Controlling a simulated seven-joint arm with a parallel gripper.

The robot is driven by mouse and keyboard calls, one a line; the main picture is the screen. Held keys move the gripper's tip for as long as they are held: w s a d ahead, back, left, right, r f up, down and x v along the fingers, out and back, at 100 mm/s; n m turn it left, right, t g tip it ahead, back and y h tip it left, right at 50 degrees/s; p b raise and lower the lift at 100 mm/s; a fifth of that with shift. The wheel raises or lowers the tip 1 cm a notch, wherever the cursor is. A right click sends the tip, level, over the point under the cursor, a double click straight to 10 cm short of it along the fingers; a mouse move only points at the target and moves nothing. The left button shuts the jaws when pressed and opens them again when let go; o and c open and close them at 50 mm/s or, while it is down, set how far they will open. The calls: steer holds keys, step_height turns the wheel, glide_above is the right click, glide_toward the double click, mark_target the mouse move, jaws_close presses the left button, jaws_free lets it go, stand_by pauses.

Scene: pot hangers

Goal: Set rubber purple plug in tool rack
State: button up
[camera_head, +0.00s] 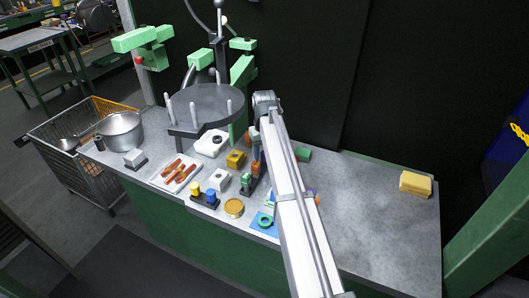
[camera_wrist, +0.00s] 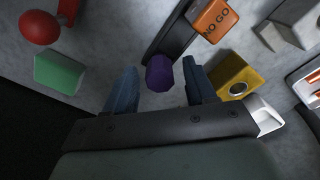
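The purple plug (camera_wrist: 159,73) stands between the two fingers of my gripper (camera_wrist: 160,66) in the wrist view. The fingers are apart, with a narrow gap showing on each side of the plug. The plug is at the near end of the dark tool rack (camera_wrist: 170,37); I cannot tell whether it is fully seated. An orange NO GO piece (camera_wrist: 213,19) is farther along the rack. In the head view the rack shows with orange and green pieces (camera_head: 247,180), and the plug is not clearly visible behind my arm.
A yellow block with a hole (camera_wrist: 237,80) is close to the right finger. A green block (camera_wrist: 58,72) and a red object (camera_wrist: 40,27) lie to the left. In the head view, a round dark stand (camera_head: 207,100) is behind the loose items, and the right counter (camera_head: 375,215) is mostly clear.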

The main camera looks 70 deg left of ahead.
steer(key=shift+r, duration=0.1)
step_height(320, 180, up, 12)
stand_by(0.7)
stand_by(0.3)
